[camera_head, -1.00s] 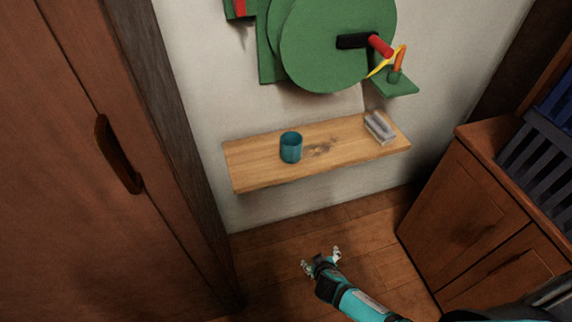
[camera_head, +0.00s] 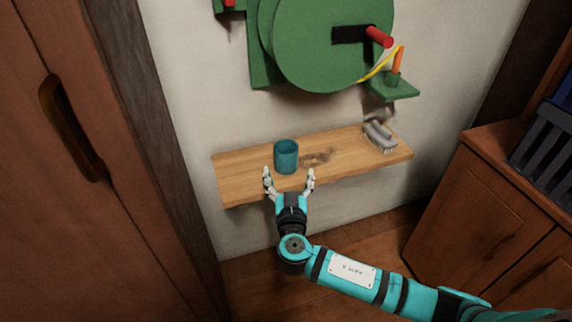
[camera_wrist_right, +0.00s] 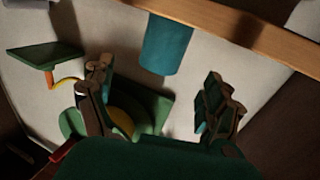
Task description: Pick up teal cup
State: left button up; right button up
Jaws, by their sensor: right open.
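The teal cup (camera_head: 286,156) stands upright on the left half of a wooden wall shelf (camera_head: 240,172). My right gripper (camera_head: 289,180) is open and empty at the shelf's front edge, just in front of the cup, with its fingers pointing toward it and spread to either side. In the right wrist view the cup (camera_wrist_right: 166,45) appears upside down between and beyond the two open fingers, apart from them. My left gripper is not in view.
A brush-like grey object (camera_head: 380,136) sits at the shelf's right end. A green round wall device (camera_head: 325,45) with a red-tipped handle hangs above. A wooden cabinet (camera_head: 470,215) stands at right and a wooden door (camera_head: 70,180) at left.

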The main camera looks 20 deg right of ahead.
aim_at(287, 160)
jog(key=x, duration=0.4)
jog(key=shift+w, duration=0.25)
jog(key=x, duration=0.4)
jog(key=shift+w, duration=0.15)
jog(key=shift+w+d, duration=0.1)
jog(key=shift+w, duration=0.35)
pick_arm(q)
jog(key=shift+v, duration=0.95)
pick_arm(e)
jog(key=c, duration=1.2)
